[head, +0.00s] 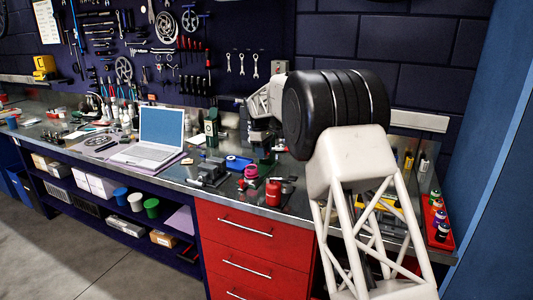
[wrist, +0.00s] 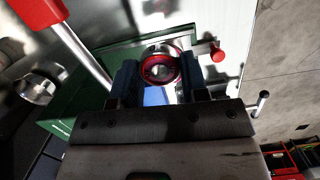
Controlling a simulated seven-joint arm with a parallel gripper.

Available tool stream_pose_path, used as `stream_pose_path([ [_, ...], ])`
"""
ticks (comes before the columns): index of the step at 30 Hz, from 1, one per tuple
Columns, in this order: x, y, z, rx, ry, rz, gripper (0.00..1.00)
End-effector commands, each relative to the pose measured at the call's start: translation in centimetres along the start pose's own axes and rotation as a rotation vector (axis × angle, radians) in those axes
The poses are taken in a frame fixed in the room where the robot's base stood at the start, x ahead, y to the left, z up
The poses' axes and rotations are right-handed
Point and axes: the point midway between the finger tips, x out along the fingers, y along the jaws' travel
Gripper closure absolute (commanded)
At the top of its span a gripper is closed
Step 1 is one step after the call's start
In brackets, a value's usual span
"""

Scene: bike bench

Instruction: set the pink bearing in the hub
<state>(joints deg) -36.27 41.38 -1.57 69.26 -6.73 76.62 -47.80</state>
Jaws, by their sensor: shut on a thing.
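My gripper (wrist: 160,80) is shut on the pink bearing (wrist: 147,71), a deep pink-red ring with a metal centre, held between the two dark fingertips in the wrist view. A pale metal rim shows right behind the ring. It may be the hub, but I cannot tell whether the bearing touches it. Below them is a green fixture (wrist: 87,85) with a red-ended bar (wrist: 217,54) beside it.
A red handle (wrist: 38,12) on a metal rod rises close to my gripper's left in the wrist view.

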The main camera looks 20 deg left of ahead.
Motion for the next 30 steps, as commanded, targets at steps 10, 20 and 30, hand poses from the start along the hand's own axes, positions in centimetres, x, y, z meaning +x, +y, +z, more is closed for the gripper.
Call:
stream_pose_path([
  [10, -0.4, 0.0, -1.3, -0.393, 0.0, 0.061, 0.88],
  [20, -0.7, -0.1, -2.4, -0.749, 0.0, 0.114, 0.88],
  [30, -0.9, -0.1, -3.6, -1.111, 0.0, 0.169, 0.88],
])
